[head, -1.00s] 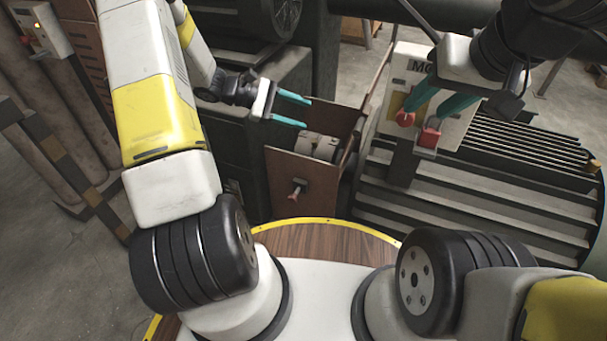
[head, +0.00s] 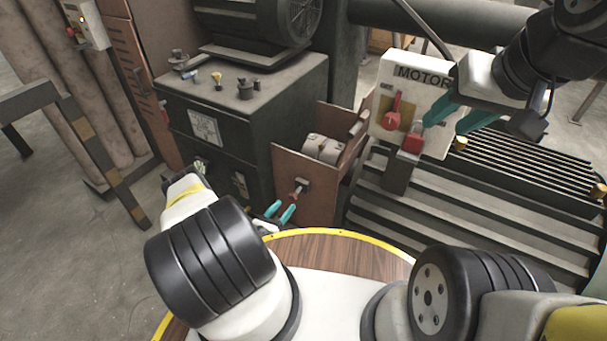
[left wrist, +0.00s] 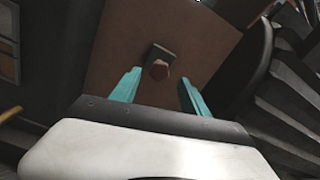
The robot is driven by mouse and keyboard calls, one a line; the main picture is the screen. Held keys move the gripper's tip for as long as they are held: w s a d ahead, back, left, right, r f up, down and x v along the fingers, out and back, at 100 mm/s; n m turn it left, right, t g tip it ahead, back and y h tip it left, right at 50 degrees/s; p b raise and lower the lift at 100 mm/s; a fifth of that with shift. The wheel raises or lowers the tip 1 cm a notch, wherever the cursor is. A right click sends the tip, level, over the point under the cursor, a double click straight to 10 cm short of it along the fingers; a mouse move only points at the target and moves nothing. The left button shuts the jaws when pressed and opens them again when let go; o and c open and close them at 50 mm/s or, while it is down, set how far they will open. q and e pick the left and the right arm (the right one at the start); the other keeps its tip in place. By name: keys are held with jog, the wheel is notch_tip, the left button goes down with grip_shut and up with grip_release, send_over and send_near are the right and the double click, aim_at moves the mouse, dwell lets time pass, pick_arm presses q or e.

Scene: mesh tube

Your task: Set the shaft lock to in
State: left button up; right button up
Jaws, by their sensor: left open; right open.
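My left gripper (head: 281,211) is open, just below and left of the handle in the head view. In the left wrist view the open fingers (left wrist: 157,88) stand either side of the knob, apparently without touching it. My right gripper (head: 446,124) is open and empty by the motor box. I cannot read any lock marking.
A white box marked MOTOR (head: 395,75) carries a red lever (head: 392,118) and a red padlock (head: 412,141) close to my right gripper. A dark machine cabinet (head: 255,135) stands left of the panel. A ribbed motor housing (head: 450,200) lies to the right.

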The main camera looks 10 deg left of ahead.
aim_at(291, 199)
pick_arm(q)
jog(key=x, duration=0.7)
jog(key=shift+w+d+f, duration=0.15)
jog(key=shift+w, duration=0.1)
grip_shut()
dwell(1.2)
